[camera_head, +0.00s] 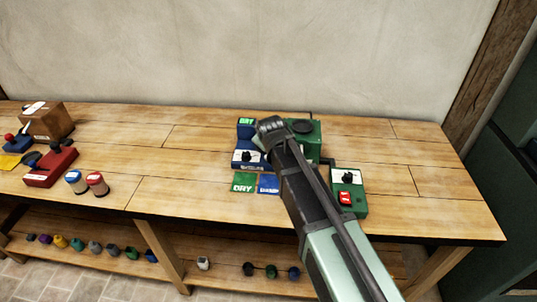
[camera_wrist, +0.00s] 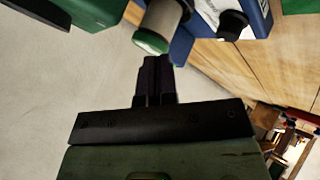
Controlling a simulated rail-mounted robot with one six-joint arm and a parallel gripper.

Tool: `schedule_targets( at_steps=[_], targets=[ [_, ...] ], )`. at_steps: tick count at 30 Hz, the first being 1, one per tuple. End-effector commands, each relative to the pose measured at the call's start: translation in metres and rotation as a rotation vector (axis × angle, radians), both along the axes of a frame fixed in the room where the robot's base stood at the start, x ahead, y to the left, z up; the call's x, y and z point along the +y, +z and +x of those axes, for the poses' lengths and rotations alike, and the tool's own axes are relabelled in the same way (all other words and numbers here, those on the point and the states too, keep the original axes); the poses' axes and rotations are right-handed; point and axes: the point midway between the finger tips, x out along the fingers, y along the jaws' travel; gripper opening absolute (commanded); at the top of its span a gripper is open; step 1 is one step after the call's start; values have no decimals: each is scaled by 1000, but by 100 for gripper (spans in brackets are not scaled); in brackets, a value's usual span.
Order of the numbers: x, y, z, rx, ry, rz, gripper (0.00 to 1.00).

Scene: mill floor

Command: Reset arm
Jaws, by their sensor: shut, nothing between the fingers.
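My arm reaches from the lower right over the bench in the head view, its dark end above a blue device (camera_head: 245,128) and a green device (camera_head: 308,135). The fingers are hidden there. In the wrist view my gripper (camera_wrist: 157,65) is shut and empty, its two dark fingers together. Just beyond the fingertips is a pale cylinder with a green band (camera_wrist: 152,40), close to them; I cannot tell whether they touch. Blue casing (camera_wrist: 182,45) with a white face and black knob (camera_wrist: 232,25) is to its right.
A green DRY card (camera_head: 243,183) and a blue card (camera_head: 268,184) lie in front of the devices. A green box with a red switch (camera_head: 346,198) stands to the right. Two small jars (camera_head: 97,184), a red device (camera_head: 50,166) and a wooden box (camera_head: 47,121) stand left. The bench middle is clear.

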Motion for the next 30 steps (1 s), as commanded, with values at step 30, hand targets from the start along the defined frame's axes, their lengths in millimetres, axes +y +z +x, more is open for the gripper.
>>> schedule_targets(
  at_steps=[30],
  targets=[
    [-174, -53, -246, 780, -795, 217, 0]
  ],
)
